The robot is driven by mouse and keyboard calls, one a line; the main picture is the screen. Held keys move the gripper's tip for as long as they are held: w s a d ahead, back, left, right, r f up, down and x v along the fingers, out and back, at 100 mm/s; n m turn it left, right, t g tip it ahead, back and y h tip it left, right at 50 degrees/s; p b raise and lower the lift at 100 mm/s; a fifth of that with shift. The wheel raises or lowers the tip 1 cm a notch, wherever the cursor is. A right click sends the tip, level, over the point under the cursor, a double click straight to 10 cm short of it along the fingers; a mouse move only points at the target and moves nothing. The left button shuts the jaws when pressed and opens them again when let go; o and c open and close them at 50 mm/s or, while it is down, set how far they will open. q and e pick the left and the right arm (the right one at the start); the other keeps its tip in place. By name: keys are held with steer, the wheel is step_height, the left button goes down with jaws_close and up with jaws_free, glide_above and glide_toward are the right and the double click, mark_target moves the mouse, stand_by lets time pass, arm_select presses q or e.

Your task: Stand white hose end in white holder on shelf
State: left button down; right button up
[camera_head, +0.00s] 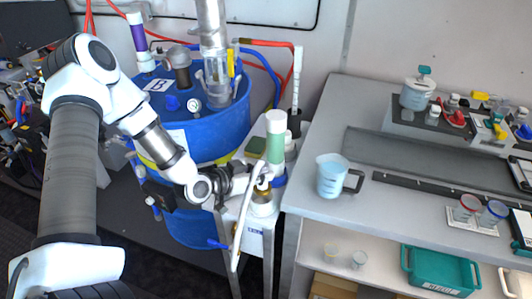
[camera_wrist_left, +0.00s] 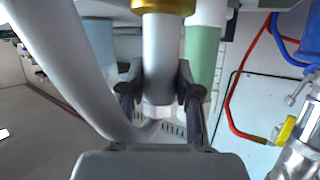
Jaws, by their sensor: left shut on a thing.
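My left gripper (camera_head: 264,182) is shut on the grey end piece of the white hose, held upright over the narrow shelf (camera_head: 249,222). In the left wrist view, which looks upside down, the fingers (camera_wrist_left: 160,92) close on the grey hose end (camera_wrist_left: 163,55), with a gold ring toward its lower end. The white hose (camera_head: 240,232) bends over and hangs down past the shelf front; it also shows in the left wrist view (camera_wrist_left: 70,65). A whitish cup-like holder (camera_head: 262,208) stands right below the gold ring. I cannot tell whether the end is inside it.
A blue drum (camera_head: 215,130) is at the left. A measuring jug (camera_head: 331,177) stands on the grey bench (camera_head: 400,235) to the right.

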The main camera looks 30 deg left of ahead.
mark_target(255, 192)
arm_select(q)
steer(key=shift+s+a+f, duration=0.1)
steer(key=shift+a+f, duration=0.15)
steer(key=shift+f, duration=0.2)
steer(key=shift+f+b, duration=0.35)
steer(key=shift+b, duration=0.1)
steer(key=f+b, duration=0.4)
steer(key=shift+d, duration=0.2)
steer(key=shift+a+f+b, duration=0.15)
steer(key=shift+f+b, duration=0.2)
steer(key=shift+f, duration=0.05)
steer(key=shift+r, duration=0.15)
steer(key=shift+f+b, duration=0.3)
steer(key=shift+f, duration=0.3)
